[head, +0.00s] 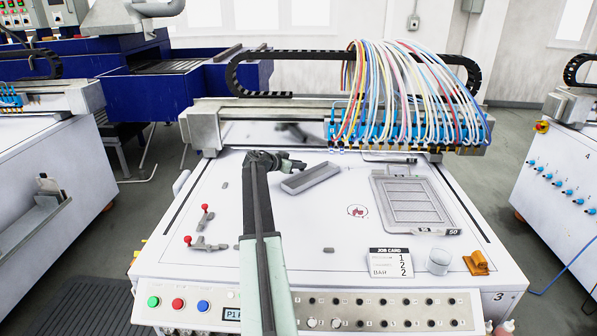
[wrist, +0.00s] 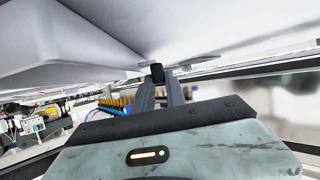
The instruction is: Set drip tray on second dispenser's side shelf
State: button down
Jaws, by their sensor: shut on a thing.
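The drip tray (head: 311,178) is a long, shallow grey tray over the back middle of the machine marked 3. My gripper (head: 292,165) is at its left end, shut on it. In the wrist view my fingers (wrist: 160,88) reach up to a pale grey surface, which seems to be the tray (wrist: 80,38) close up. Whether the tray is clear of the tabletop is hard to tell. A grey side shelf (head: 36,224) with a raised lip is on the side of the machine (head: 50,135) at the left. No number shows on that machine.
On machine 3's top (head: 300,225) are red-knobbed clamps (head: 205,240), a framed plate (head: 412,203), a job card (head: 390,262), a clear cup (head: 438,262) and an orange block (head: 477,263). A nozzle gantry (head: 400,130) crosses behind. Grey floor (head: 125,215) lies between the machines.

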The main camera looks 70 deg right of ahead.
jog(key=shift+r, duration=0.15)
jog(key=c, duration=1.4)
grip_release()
jog(key=shift+o, duration=0.2)
